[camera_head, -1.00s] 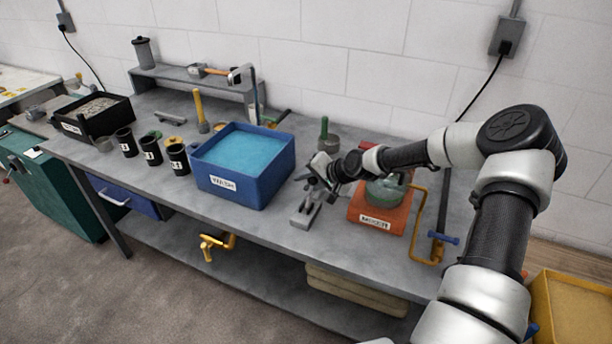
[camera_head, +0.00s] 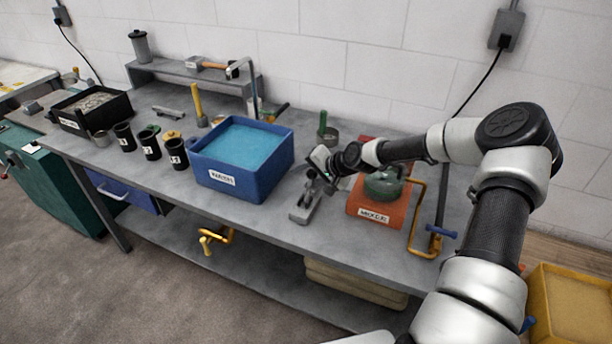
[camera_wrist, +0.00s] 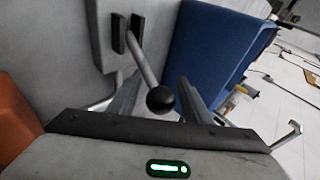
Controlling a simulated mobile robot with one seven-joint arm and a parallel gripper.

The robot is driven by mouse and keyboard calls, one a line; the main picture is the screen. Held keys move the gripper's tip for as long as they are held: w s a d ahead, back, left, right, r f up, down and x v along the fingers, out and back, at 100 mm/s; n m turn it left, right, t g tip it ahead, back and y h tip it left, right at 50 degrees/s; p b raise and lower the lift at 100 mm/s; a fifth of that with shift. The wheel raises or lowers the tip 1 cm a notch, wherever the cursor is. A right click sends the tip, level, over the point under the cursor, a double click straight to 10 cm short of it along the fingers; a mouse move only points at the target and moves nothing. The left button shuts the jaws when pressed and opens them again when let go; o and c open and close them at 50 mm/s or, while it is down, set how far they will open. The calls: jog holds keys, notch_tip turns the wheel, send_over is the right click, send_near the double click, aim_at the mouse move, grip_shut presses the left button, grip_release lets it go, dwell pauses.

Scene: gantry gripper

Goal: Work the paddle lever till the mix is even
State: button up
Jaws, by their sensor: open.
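A grey lever rod with a black ball knob (camera_wrist: 161,99) rises from a grey base (camera_wrist: 88,62) between two black blocks in the wrist view. My gripper (camera_wrist: 157,86) is open, with one finger on each side of the rod near the knob. I cannot tell whether either finger touches it. In the head view, my gripper (camera_head: 324,162) is just above the small grey base (camera_head: 302,211) on the bench. An orange-red box (camera_head: 367,206) holding a rounded green vessel (camera_head: 384,186) stands to its right. The vessel's contents cannot be seen.
A blue bin (camera_head: 225,192) with light-blue contents stands close on the left. Black cups (camera_head: 176,154) and a dark tray (camera_head: 111,116) are farther left. A yellow bent pipe with a blue handle (camera_head: 441,231) stands at the right. The bench front (camera_head: 265,222) is clear.

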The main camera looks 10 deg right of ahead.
jog(key=v, duration=1.7)
jog(key=shift+s+d, duration=0.1)
